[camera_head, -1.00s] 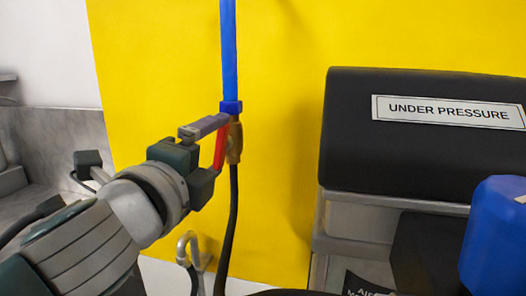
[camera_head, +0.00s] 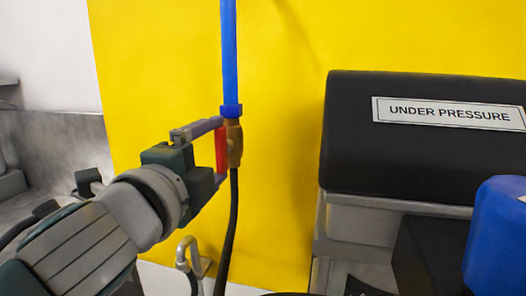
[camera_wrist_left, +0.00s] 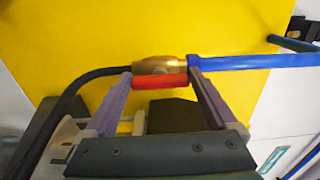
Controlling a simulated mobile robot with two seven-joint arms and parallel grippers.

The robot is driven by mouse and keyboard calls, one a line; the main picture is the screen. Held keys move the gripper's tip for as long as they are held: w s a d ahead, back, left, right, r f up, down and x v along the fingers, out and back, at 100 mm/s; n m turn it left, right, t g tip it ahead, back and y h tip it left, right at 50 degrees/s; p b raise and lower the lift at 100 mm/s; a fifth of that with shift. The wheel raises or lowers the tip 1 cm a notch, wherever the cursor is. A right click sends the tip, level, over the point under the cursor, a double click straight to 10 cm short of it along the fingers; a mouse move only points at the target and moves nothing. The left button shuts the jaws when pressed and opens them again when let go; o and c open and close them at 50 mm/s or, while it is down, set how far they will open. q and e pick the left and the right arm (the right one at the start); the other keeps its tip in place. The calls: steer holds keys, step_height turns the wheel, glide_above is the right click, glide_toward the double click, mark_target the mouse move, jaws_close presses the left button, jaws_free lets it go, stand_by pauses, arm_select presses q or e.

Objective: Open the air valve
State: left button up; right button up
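The air valve is a brass body (camera_head: 234,143) with a red handle (camera_head: 221,152), in line between a blue pipe (camera_head: 230,60) above and a black hose (camera_head: 233,215) below, in front of a yellow panel. In the head view the red handle points down along the body. My left gripper (camera_head: 213,143) is at the valve from the left. In the left wrist view its two fingers (camera_wrist_left: 161,92) are spread, with the red handle (camera_wrist_left: 160,80) lying across between them and the brass body (camera_wrist_left: 160,65) just beyond. My right gripper is not in view.
A black box with an "UNDER PRESSURE" sign (camera_head: 447,112) stands at the right, with a blue container (camera_head: 497,235) in front of it. A bent metal pipe (camera_head: 187,250) is below my left gripper. The yellow panel (camera_head: 160,60) is bare around the valve.

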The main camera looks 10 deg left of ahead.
arm_select(q)
steer(key=shift+o, duration=0.6)
steer(key=shift+s, duration=0.3)
steer(key=s+b, duration=0.1)
steer(key=s, duration=0.8)
steer(key=shift+s+a+b, duration=0.15)
steer(key=shift+b, duration=0.25)
